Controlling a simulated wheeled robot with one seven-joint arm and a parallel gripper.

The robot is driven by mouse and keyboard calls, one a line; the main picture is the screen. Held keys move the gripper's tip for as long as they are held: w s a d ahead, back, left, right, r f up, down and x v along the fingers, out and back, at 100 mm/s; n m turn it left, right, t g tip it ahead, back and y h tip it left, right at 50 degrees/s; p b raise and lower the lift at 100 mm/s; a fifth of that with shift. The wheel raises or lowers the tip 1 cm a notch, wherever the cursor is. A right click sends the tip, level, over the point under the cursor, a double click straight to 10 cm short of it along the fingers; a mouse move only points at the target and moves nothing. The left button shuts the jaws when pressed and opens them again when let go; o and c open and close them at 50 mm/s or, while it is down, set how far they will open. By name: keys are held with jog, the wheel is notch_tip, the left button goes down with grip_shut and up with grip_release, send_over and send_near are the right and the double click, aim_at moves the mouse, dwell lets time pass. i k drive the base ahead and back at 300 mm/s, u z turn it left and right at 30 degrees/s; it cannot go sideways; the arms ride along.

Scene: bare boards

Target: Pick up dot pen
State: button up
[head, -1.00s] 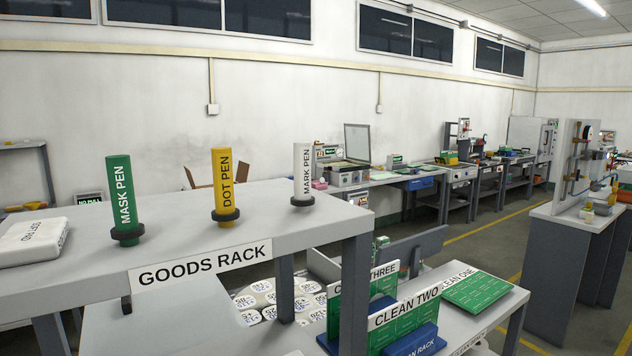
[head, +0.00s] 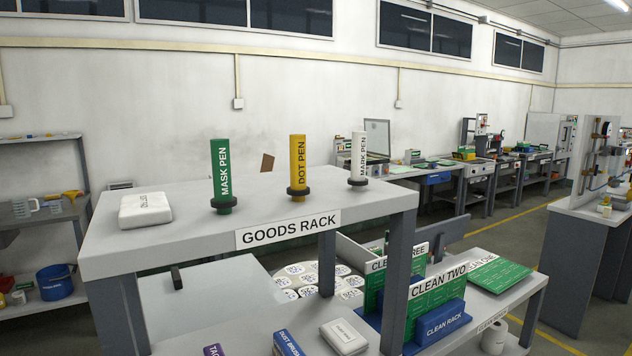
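The dot pen (head: 298,164) is a yellow cylinder with its name in dark letters. It stands upright in a dark ring-shaped holder on the top shelf of the goods rack (head: 176,241). The green mask pen (head: 221,172) stands to its left and the white mark pen (head: 359,156) to its right, each in a similar dark ring. My gripper does not show in the head view.
A white labelled packet (head: 145,209) lies at the shelf's left end. Below are a white box (head: 344,337), green boards in a blue clean rack (head: 440,325) and several round white packs. Workbenches line the back wall. Open floor shows at right.

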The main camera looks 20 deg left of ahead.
aim_at(298, 188)
jog(key=z, duration=0.2)
jog(key=k, duration=0.15)
jog(key=u, duration=0.95)
